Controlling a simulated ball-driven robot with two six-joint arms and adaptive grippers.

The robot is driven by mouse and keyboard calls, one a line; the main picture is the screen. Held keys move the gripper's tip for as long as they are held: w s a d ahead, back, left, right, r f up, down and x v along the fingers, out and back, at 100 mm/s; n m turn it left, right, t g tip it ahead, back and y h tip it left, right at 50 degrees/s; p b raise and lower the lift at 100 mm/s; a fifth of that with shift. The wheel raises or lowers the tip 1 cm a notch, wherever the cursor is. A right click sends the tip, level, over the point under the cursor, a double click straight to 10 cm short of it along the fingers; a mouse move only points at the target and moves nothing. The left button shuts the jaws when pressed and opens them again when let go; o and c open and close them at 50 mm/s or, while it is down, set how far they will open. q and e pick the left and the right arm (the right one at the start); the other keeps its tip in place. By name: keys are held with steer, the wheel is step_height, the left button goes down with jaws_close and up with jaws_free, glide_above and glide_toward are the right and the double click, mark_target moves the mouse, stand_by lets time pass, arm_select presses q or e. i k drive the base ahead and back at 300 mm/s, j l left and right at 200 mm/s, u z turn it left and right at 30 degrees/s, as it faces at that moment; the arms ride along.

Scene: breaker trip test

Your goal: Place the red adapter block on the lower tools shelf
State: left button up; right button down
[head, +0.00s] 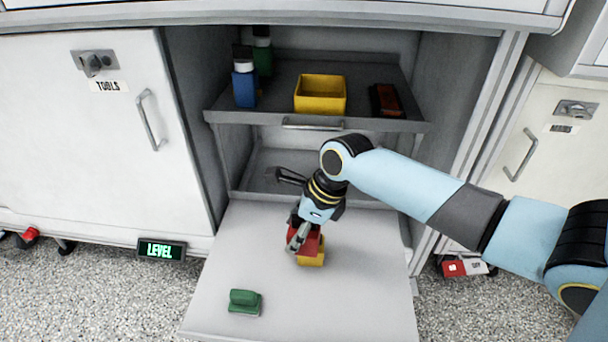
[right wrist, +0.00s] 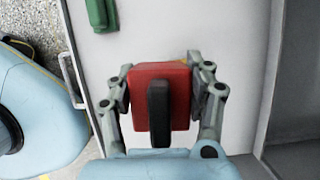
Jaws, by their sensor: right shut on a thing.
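The red adapter block (head: 313,243) has a black bar-like handle in the right wrist view (right wrist: 180,78). My right gripper (head: 304,241) is shut on the block, one finger on each side, as the right wrist view shows (right wrist: 160,92). It is over the pale fold-out panel (head: 350,295) in front of the cabinet. A yellow piece (head: 312,260) shows just below the red block; I cannot tell if they touch. The lower tools shelf (head: 262,163) is the dark surface inside the cabinet, behind the gripper and partly hidden by my arm. My left gripper is out of view.
The upper shelf (head: 415,126) holds a yellow bin (head: 320,94), a blue bottle (head: 244,88), a green bottle (head: 263,55) and a dark red-black item (head: 385,99). A green block (head: 244,301) lies on the panel's front left. The tools door (head: 80,150) is at left.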

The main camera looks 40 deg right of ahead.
mark_target(348, 315)
steer(key=k+l+z, duration=0.15)
steer(key=k+z, duration=0.25)
steer(key=k, duration=0.2)
steer(key=z, duration=1.7)
steer(key=j+z, duration=0.2)
steer(key=j, duration=0.35)
steer(key=j+z, duration=0.15)
steer(key=j, duration=0.4)
steer(key=k+j+z, duration=0.2)
steer(key=j, duration=0.3)
steer(key=k+j, duration=0.1)
steer(key=j, duration=0.7)
steer(key=k+j, duration=0.1)
steer(key=j, duration=0.75)
